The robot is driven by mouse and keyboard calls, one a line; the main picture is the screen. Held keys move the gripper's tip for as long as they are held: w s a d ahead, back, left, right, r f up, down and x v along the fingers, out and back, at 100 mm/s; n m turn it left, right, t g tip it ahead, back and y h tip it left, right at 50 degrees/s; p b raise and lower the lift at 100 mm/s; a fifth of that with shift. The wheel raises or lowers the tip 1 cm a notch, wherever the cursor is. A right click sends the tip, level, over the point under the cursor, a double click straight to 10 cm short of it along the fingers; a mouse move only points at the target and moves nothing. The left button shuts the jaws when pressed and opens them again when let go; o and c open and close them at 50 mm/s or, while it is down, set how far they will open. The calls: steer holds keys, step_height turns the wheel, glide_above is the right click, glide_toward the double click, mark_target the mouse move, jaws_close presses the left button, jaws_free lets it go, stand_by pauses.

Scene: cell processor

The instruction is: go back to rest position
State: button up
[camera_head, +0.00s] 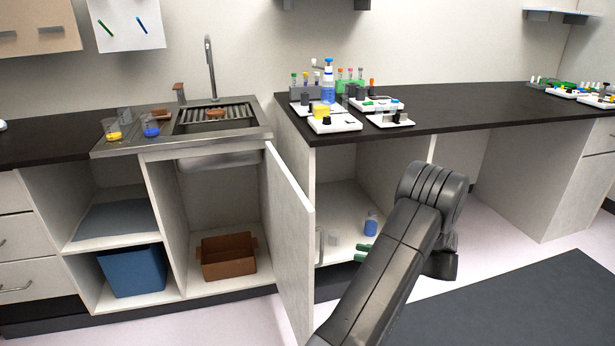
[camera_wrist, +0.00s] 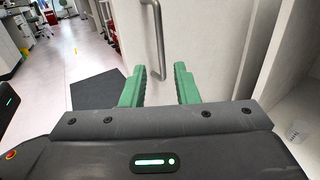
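My gripper (camera_wrist: 160,88) shows two green fingers in the wrist view. The fingers are apart with nothing between them, in front of a pale cabinet door (camera_wrist: 195,40) with a metal handle (camera_wrist: 157,35). In the head view the green fingertips (camera_head: 361,252) show just right of the open cabinet door (camera_head: 290,235) and its handle (camera_head: 320,245). My arm hides most of the gripper there. I cannot tell from these views whether a finger touches the handle.
The door stands open below the sink (camera_head: 215,115). A brown bin (camera_head: 228,262) is inside. The dark counter (camera_head: 450,115) above holds racks and devices. Open floor with a dark mat (camera_head: 520,310) lies at the right.

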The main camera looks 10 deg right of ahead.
steer(key=b, duration=0.1)
glide_above(320, 261)
steer(key=shift+w+d+r, duration=0.1)
steer(key=shift+w, duration=0.15)
stand_by(0.3)
